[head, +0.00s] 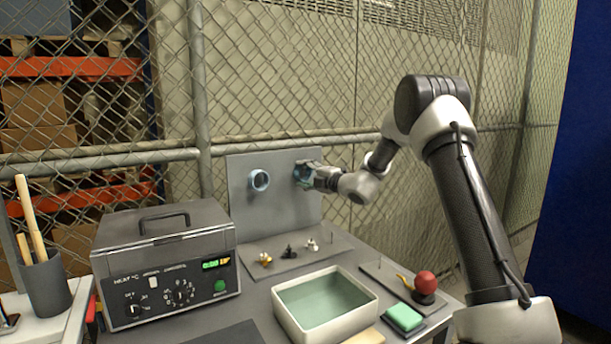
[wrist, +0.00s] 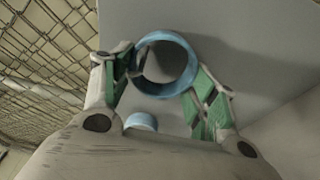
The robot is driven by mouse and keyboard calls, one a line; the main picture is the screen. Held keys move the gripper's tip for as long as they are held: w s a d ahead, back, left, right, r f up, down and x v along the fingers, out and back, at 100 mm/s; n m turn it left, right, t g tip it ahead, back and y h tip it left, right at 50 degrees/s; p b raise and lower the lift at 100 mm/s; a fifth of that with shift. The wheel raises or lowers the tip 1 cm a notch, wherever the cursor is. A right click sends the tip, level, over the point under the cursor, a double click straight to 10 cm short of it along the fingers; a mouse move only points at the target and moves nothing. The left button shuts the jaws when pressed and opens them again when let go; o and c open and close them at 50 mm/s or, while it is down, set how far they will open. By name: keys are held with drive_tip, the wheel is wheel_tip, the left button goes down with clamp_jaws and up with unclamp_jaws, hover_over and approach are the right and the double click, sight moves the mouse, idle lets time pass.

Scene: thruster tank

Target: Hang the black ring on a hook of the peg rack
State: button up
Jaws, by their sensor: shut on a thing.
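My gripper (head: 306,174) is at the right part of an upright grey panel (head: 290,208). It is shut on a light blue ring (wrist: 187,68), which sits between the green finger pads in the wrist view. The ring is at the panel face; I cannot tell whether it touches it. A second light blue ring (head: 260,180) is on the panel's left part, apart from my gripper. A blue ring edge (wrist: 142,121) also shows low in the wrist view. I see no ring that is clearly black, and no clear hooks.
A flat plate below the panel bears small gold (head: 265,259), black (head: 289,251) and white (head: 311,245) pieces. A mesh fence (head: 290,70) stands behind.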

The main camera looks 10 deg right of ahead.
drive_tip(key=shift+f, duration=0.35)
drive_tip(key=o, duration=0.8)
drive_tip(key=shift+a+f, duration=0.1)
drive_tip(key=shift+o, duration=0.9)
drive_tip(key=shift+r, duration=0.2)
drive_tip(key=shift+s, duration=0.1)
